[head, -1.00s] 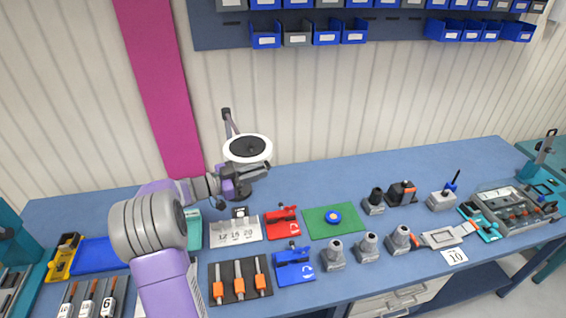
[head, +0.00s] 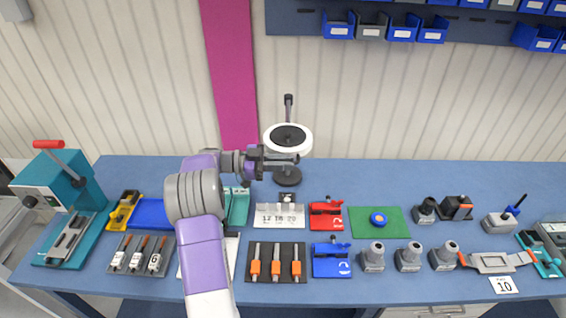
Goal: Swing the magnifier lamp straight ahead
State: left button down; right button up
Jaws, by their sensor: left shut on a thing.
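The magnifier lamp (head: 307,128) stands at the back of the blue bench, with a white ring head around a dark lens. Its dark round base (head: 287,177) is below the head, and a dark arm rises behind it. My left gripper (head: 285,158) reaches in from the left, just below the lamp head and in front of its post. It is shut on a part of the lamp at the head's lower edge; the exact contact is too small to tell. My right gripper is not in view.
A silver stand (head: 279,215) marked with numbers, a red fixture (head: 326,214) and a green mat (head: 379,222) lie in front of the lamp. A teal press (head: 66,190) stands at the left. Blue bins (head: 402,27) hang on the wall above.

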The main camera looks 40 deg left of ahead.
pick_arm(q)
jog(key=c, duration=1.4)
grip_release()
jog(key=shift+c, duration=0.2)
jog(key=b+v, duration=0.1)
jog(key=v, duration=0.6)
jog(key=shift+s+a, duration=0.15)
jog(key=shift+a, duration=0.05)
